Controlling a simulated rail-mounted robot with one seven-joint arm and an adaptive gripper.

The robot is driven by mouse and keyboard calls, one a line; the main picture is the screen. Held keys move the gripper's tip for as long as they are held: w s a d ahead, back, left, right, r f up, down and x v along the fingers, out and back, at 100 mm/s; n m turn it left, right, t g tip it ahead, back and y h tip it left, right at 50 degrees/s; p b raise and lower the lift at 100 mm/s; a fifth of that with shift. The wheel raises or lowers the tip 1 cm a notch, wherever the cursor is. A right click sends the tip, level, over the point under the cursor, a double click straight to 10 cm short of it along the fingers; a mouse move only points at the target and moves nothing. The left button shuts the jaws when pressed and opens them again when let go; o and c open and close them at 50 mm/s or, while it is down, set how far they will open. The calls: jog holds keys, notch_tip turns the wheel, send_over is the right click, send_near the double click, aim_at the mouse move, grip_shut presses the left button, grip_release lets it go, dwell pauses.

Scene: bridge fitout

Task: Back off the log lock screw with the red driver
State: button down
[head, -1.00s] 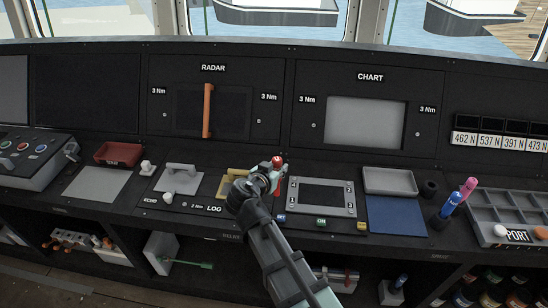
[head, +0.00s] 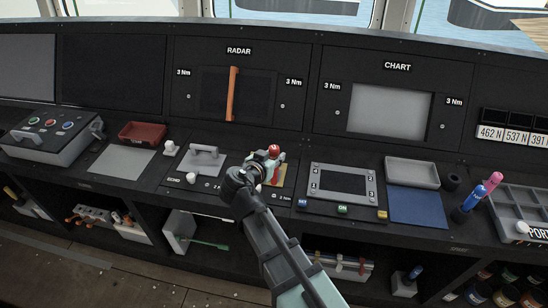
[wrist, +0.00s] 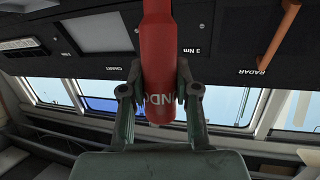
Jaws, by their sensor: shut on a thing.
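My gripper (head: 268,163) is shut on the red driver (head: 274,152), whose red handle stands up above the fingers in the head view. In the wrist view the red handle (wrist: 159,60) is between the two fingertips (wrist: 160,95), with part of a printed word showing. The gripper is over the yellow plate (head: 282,178) of the log section, right of the echo section. My arm covers much of the log section and its label. The lock screw and the driver's tip are hidden, so I cannot tell whether they touch.
A grey tray (head: 411,172) and blue mat (head: 418,207) lie farther right. The radar and chart (head: 388,112) panels rise behind.

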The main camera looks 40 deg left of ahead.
jog(key=shift+f+b, duration=0.1)
jog(key=shift+b, duration=0.2)
jog(key=shift+f+b, duration=0.15)
jog(key=shift+b, duration=0.2)
notch_tip(320, 180, down, 6)
jog(key=b, duration=0.7)
jog(key=shift+b, duration=0.6)
jog(key=shift+f+b, duration=0.4)
jog(key=shift+b, duration=0.5)
dwell(2.8)
jog(key=shift+r+p, duration=0.55)
jog(key=shift+r, duration=2.55)
jog(key=shift+a, duration=0.15)
